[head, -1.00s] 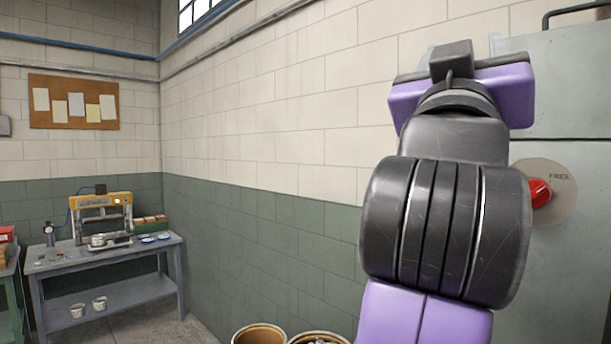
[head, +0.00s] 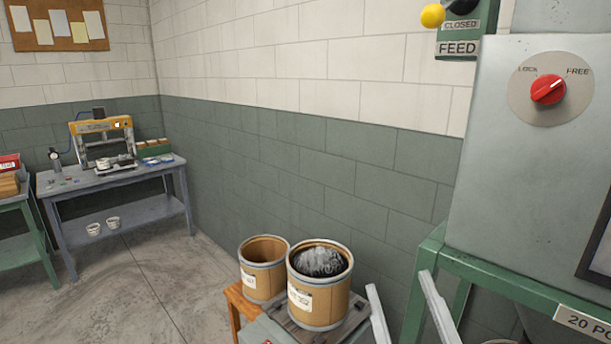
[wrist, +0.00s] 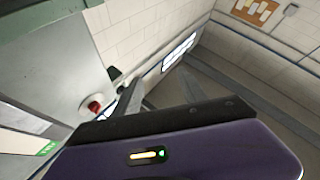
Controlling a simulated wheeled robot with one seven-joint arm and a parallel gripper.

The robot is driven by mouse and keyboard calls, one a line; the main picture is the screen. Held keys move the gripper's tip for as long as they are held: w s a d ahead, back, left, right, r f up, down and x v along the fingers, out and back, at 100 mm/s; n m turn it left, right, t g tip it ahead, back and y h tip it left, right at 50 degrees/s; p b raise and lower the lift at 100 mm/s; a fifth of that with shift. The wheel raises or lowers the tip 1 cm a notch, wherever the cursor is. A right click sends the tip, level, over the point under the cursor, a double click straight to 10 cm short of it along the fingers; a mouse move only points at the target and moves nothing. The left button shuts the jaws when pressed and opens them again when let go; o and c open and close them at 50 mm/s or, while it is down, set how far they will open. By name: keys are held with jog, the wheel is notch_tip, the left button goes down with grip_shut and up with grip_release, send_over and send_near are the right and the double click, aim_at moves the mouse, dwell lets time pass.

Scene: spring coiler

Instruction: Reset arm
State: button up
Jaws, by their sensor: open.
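My gripper (wrist: 180,150) shows in the wrist view as a purple housing with a dark front edge and a small lit yellow strip. It fills the lower part of that view. In the head view my arm and gripper do not clearly show. The wrist view is steeply tilted, with the grey cabinet and red knob at the left.
The grey cabinet (head: 520,190) stands at the right on a green frame, its red knob (head: 548,91) slanted toward FREE. Two drums (head: 262,280) (head: 320,306) stand low at the centre. A workbench (head: 110,177) with a yellow press is far left. Floor between is clear.

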jog(key=s+d+f+m+g+h+b, duration=0.1)
jog(key=s+d+f+m+g+h, duration=0.1)
jog(key=s+f, duration=1.1)
jog(key=s+d+f+m+g+h+b, duration=0.1)
jog(key=s+d+f+m+g, duration=0.3)
jog(key=s+f, duration=1)
jog(key=s+d+g+h, duration=0.1)
jog(key=s+d+g, duration=0.1)
jog(key=s, duration=0.1)
jog(key=shift+d+f+g, duration=0.15)
jog(key=shift+f+g, duration=0.05)
jog(key=shift+g, duration=0.2)
